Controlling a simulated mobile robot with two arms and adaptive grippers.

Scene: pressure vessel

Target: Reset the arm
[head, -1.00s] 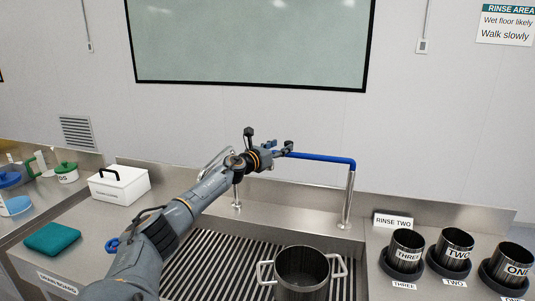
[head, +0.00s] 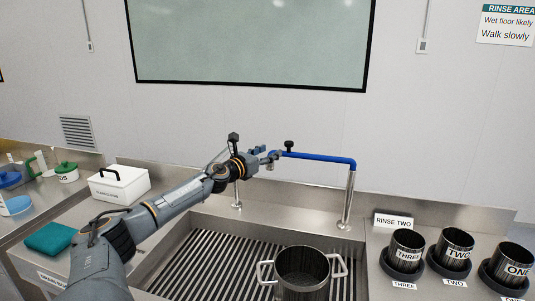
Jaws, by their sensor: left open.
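My left arm reaches in from the lower left, over the sink. My left gripper (head: 266,156) is open and empty, just left of the blue faucet spout (head: 315,158). A black knob (head: 289,146) stands on the spout close to the fingertips. Whether the fingers touch the spout cannot be told. A steel pot (head: 302,272) with two side handles stands on the striped sink grate, below and to the right of the gripper. My right gripper does not show.
Steel cups labelled THREE (head: 406,249), TWO (head: 455,246) and ONE (head: 513,263) stand in dark holders on the right. A white box (head: 119,185) and a teal cloth (head: 51,239) lie left of the sink. The wall is behind the faucet (head: 349,200).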

